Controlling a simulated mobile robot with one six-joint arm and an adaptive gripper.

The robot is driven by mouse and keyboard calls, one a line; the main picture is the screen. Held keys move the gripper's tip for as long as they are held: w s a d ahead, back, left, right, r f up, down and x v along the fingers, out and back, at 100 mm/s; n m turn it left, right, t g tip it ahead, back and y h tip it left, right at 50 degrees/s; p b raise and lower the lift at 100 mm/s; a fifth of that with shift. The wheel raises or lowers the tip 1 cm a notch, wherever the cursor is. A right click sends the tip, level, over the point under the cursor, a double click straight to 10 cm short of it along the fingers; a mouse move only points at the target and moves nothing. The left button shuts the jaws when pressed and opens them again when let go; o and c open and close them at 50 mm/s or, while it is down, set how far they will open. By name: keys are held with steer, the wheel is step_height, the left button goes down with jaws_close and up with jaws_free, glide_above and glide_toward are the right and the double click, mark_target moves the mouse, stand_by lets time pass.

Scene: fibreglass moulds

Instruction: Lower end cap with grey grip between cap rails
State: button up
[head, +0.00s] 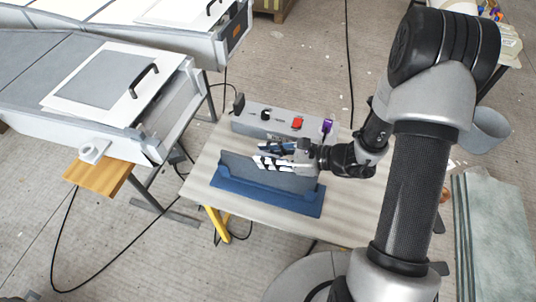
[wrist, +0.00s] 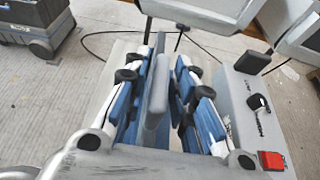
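The end cap (head: 240,171) is a dark grey plate standing upright in a blue holder (head: 265,200) on the table. In the wrist view a light grey upright piece (wrist: 158,90), apparently the cap's grip or edge, rises between my fingers. My gripper (head: 262,155) is at the cap's upper edge, reaching in from the right. In the wrist view my gripper (wrist: 160,65) has its blue-padded fingers on both sides of this piece, with a visible gap on the right; contact on the left is unclear. The cap rails are probably at the near end of the white mould (head: 172,108), not clearly distinguishable.
A grey control box (head: 270,122) with a red switch stands behind the cap on the table (head: 215,150). A wooden board (head: 98,178) sits under the mould's corner. A second mould (head: 190,30) lies behind. Cables cross the floor.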

steer(key=shift+o, duration=0.9)
steer(key=v, duration=1.2)
